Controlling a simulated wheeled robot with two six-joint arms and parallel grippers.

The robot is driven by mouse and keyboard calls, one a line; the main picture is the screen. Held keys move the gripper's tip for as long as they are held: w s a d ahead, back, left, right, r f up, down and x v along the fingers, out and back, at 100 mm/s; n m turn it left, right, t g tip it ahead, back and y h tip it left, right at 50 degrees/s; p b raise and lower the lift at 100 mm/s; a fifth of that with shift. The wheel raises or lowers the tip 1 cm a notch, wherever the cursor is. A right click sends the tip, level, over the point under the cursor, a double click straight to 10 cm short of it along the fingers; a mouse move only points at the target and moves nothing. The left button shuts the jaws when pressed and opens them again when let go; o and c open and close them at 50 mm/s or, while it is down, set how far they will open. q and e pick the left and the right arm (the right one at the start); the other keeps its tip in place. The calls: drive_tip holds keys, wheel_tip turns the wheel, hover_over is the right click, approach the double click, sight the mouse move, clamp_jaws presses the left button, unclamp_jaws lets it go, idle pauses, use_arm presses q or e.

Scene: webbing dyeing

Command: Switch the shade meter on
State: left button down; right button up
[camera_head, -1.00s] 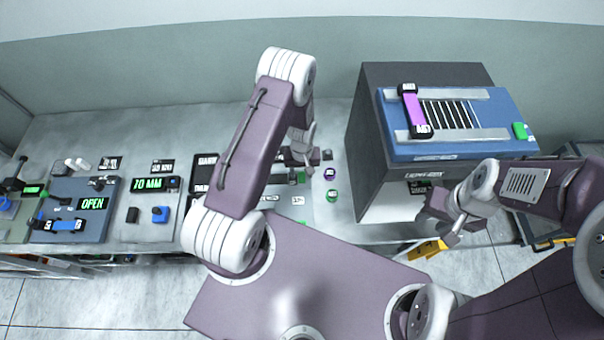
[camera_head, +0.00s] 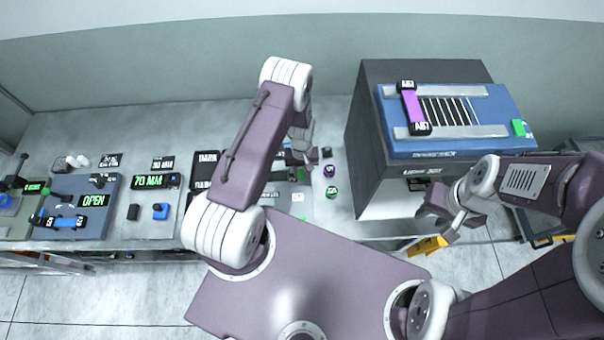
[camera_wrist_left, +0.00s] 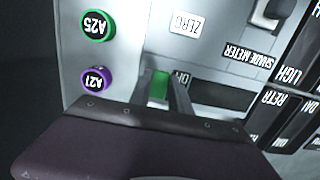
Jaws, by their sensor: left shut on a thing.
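The shade meter (camera_wrist_left: 205,92) is a grey unit named by a black label in the left wrist view. My left gripper (camera_wrist_left: 163,75) is shut on this green piece, with one finger on each side. In the head view my left gripper (camera_head: 304,154) is over the meter's area, and my arm hides much of it. My right gripper (camera_head: 450,222) hangs in front of the dark cabinet, away from the meter; its jaws are unclear.
A green round A25 piece (camera_wrist_left: 97,25) and a purple A21 piece (camera_wrist_left: 95,79) stand beside the meter. A ZERO label (camera_wrist_left: 186,23) lies near. The dark cabinet (camera_head: 365,150) with a blue top unit (camera_head: 500,105) rises at right. Blue and grey control panels (camera_head: 75,190) are at left.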

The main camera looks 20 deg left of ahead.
sight(301, 168)
use_arm(q)
drive_tip(key=g+b, duration=0.1)
drive_tip(key=b, duration=0.1)
drive_tip(key=h+b, duration=0.1)
drive_tip(key=b, duration=0.1)
drive_tip(key=shift+w+a+f+g+b, duration=0.25)
drive_tip(key=shift+w+f+g+b, duration=0.1)
drive_tip(key=shift+f+g, duration=0.05)
drive_tip(key=shift+r+b, duration=0.2)
drive_tip(key=shift+b, duration=0.1)
drive_tip(key=shift+d+r+g, duration=0.1)
drive_tip(key=shift+r+g, duration=0.05)
drive_tip(key=shift+g, duration=0.15)
drive_tip(key=shift+r, duration=0.15)
drive_tip(key=c, duration=1.2)
unclamp_jaws()
drive_tip(key=b+v, duration=0.3)
drive_tip(key=v, duration=0.6)
drive_tip(key=shift+a, duration=0.25)
